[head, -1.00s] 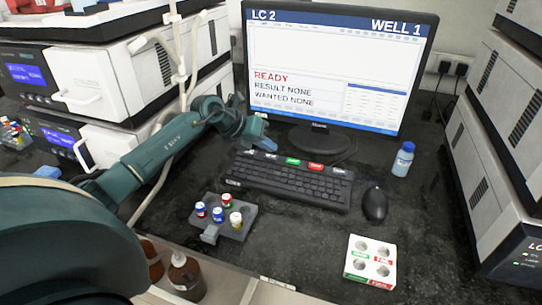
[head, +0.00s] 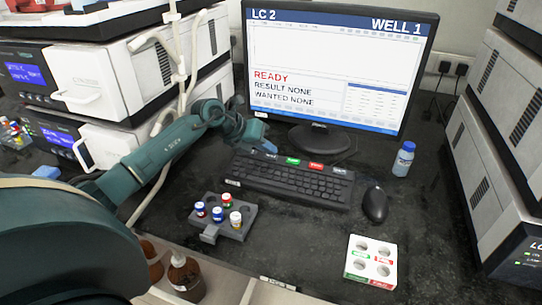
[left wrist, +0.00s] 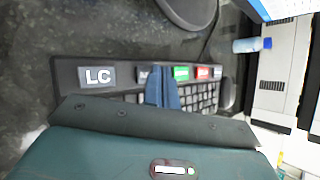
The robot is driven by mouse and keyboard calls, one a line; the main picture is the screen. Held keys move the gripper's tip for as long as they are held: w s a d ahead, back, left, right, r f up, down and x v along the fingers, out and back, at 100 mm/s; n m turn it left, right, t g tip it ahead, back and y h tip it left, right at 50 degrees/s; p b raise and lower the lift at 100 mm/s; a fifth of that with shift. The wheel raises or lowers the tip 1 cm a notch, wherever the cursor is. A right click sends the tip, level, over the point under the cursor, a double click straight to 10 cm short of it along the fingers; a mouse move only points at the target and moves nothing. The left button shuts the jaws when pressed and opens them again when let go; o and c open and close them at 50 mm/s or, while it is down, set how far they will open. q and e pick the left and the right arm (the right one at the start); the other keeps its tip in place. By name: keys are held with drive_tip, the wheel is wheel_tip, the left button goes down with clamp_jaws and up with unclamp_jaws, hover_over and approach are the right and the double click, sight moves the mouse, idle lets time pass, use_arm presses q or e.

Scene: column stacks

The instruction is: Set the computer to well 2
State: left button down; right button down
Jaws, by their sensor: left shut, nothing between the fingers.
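The computer monitor (head: 330,65) stands at the back and reads "LC 2", "WELL 1", "READY", "RESULT NONE" and "WANTED NONE". The black keyboard (head: 290,182) lies in front of it, with labelled keys along its far edge. In the left wrist view a grey "LC" key (left wrist: 97,76) shows plainly. A second grey key (left wrist: 143,73) beside it is partly hidden by my fingers. A green key (left wrist: 181,73) and a red key (left wrist: 203,72) follow. My left gripper (head: 264,147) is shut and empty, just over the keyboard's far left part; contact cannot be told. My right gripper is out of view.
A mouse (head: 375,204) lies right of the keyboard, with a blue-capped bottle (head: 403,159) behind it. A grey rack (head: 243,222) with several vials and a white block (head: 370,262) with wells stand in front. Instrument stacks flank the bench.

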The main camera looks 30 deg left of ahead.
sight(267, 157)
use_arm(q)
drive_tip(key=shift+f, duration=0.4)
drive_tip(key=shift+r, duration=0.1)
idle(0.4)
drive_tip(key=shift+r+p, duration=0.65)
drive_tip(key=shift+r, duration=0.15)
wheel_tip(267, 157, up, 5)
drive_tip(key=p, duration=0.4)
idle(1.6)
